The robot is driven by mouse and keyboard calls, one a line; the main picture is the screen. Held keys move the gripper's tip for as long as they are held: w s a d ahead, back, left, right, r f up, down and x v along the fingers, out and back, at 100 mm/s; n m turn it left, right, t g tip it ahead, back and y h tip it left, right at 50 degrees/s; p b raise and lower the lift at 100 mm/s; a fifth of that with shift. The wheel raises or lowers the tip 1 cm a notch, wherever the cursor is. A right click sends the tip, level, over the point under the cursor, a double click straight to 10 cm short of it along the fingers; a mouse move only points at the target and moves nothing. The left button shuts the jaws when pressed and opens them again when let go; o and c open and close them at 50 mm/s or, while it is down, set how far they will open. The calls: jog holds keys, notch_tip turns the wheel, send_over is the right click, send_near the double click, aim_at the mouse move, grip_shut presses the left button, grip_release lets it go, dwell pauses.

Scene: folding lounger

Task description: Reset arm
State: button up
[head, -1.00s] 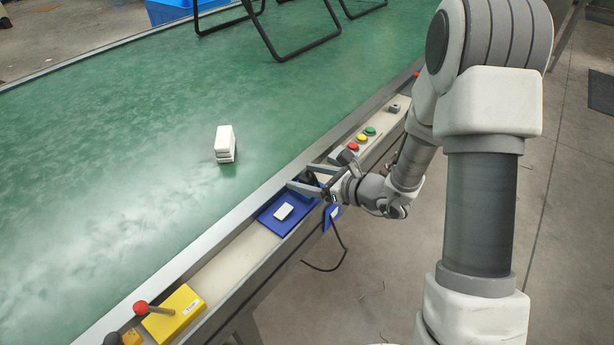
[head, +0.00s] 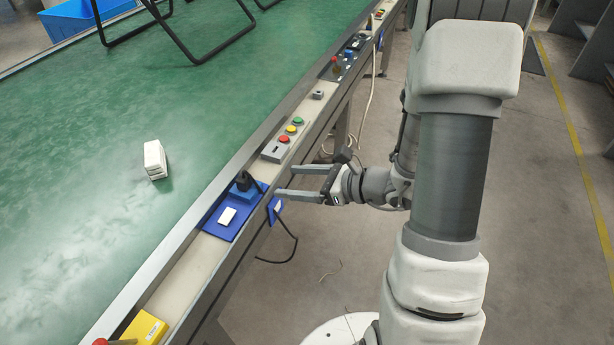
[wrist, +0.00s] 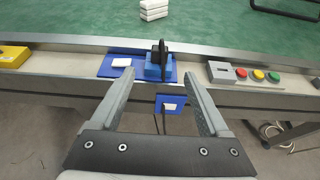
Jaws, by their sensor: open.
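My gripper (head: 300,182) is open and empty. In the head view its two fingers point left toward the machine's side ledge, just off the edge near the blue tray (head: 220,228). In the wrist view my gripper (wrist: 160,95) shows its fingers spread wide, with nothing between the tips. Beyond them are the blue tray (wrist: 108,72) with a small white piece (wrist: 121,62) on it and a blue block with a dark upright part (wrist: 158,60). My arm reaches in from the right in the head view.
The green belt (head: 90,240) bears a white stack (head: 155,160) and black folding legs (head: 180,40). A button box (head: 283,140) and a yellow box (head: 145,328) sit on the ledge. A blue tag and black cable (head: 290,240) hang from its edge. Floor at right is open.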

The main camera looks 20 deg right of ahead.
jog(key=shift+v, duration=1.5)
jog(key=s+a+r+n+g+h, duration=0.3)
jog(key=s+r+n+g, duration=0.15)
jog(key=s+n, duration=0.35)
jog(key=s+a+r+n+g+h, duration=0.25)
jog(key=s+r+n, duration=0.3)
jog(key=n, duration=0.55)
jog(key=s+d+r+n+t+h, duration=0.1)
jog(key=d+r+n+t+h, duration=0.3)
jog(key=d+r+n+h, duration=0.25)
notch_tip(320, 180, up, 15)
jog(key=y+p, duration=0.1)
jog(key=p, duration=1.4)
jog(key=shift+s+d, duration=0.2)
jog(key=shift+s, duration=0.05)
jog(key=shift+f, duration=0.1)
